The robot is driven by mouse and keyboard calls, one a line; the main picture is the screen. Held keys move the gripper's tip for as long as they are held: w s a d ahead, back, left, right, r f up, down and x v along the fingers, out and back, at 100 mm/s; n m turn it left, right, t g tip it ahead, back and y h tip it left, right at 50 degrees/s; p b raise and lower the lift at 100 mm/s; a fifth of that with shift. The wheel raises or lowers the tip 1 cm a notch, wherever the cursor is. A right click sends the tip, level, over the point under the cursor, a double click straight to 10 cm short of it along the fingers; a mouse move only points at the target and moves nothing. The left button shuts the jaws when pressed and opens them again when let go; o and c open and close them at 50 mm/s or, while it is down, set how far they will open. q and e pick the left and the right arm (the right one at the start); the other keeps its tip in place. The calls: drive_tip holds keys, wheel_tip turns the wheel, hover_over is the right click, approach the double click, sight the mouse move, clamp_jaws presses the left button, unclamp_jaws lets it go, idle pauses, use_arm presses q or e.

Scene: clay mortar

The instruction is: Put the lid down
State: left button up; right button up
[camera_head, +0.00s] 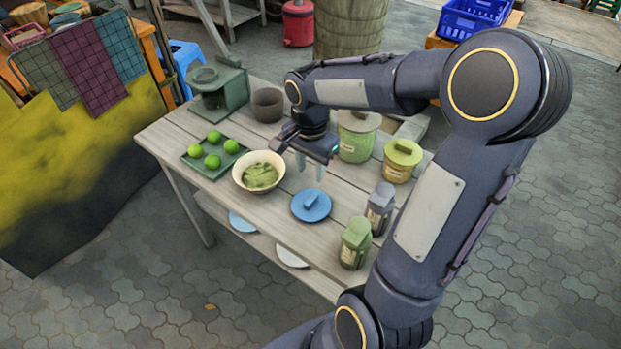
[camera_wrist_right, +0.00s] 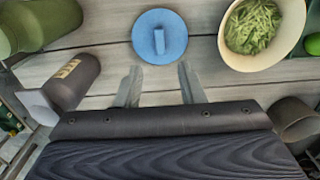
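A round blue lid (camera_head: 311,205) with a bar handle lies flat on the wooden table (camera_head: 185,131), in front of the bowl and jars. It also shows in the right wrist view (camera_wrist_right: 160,36), beyond my fingertips. My right gripper (camera_head: 309,170) is above the table behind the lid, between the bowl and the large green jar. In the right wrist view its two fingers (camera_wrist_right: 160,80) are apart with nothing between them, and the lid is clear of them. My left gripper is not in view.
A cream bowl of green strips (camera_head: 259,172) stands left of the lid, with a green tray of limes (camera_head: 196,163) further left. A grey-lidded jar (camera_head: 380,207) and green jar (camera_head: 355,241) stand to the right. A large pale-green jar (camera_head: 356,143) and yellow jar (camera_head: 402,160) stand behind.

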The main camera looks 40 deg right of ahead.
drive_tip(key=s+a+r+n+t+y, duration=0.2)
drive_tip(key=s+a+n, duration=0.3)
drive_tip(key=s+n, duration=0.1)
drive_tip(key=s+a+r+n+t+y, duration=0.1)
drive_tip(key=s+a+r+n+t, duration=0.1)
drive_tip(key=s+a+n, duration=0.4)
drive_tip(key=s+n+t, duration=0.1)
drive_tip(key=s, duration=0.2)
drive_tip(key=shift+a+r+t+y, duration=0.3)
drive_tip(key=shift+y, duration=0.1)
wheel_tip(320, 180, up, 2)
drive_tip(key=shift+r+p, duration=0.25)
drive_tip(key=shift+p, duration=1)
drive_tip(key=shift+r, duration=0.1)
